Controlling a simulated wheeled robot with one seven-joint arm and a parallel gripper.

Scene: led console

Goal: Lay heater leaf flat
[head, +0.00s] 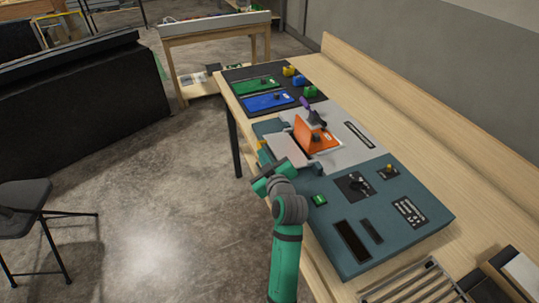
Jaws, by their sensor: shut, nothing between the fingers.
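An orange leaf (309,136) with a white label and a dark knob stands tilted up on the console (405,235); I take it to be the heater leaf. A pale flat plate (288,149) lies just left of it, toward the near edge. A purple and dark handle-like piece (313,113) shows behind the leaf's upper edge. My gripper (268,170) is at the console's near left edge, below the pale plate and apart from the orange leaf. It is shut and empty. Its fingertips are small and hard to make out.
A black mat (237,75) with a green panel (252,87), a blue panel (268,101) and several small coloured blocks lies beyond. The teal console carries a dial, switches and dark slots. A metal rack (415,283) is at the front right. The bench's right strip is clear.

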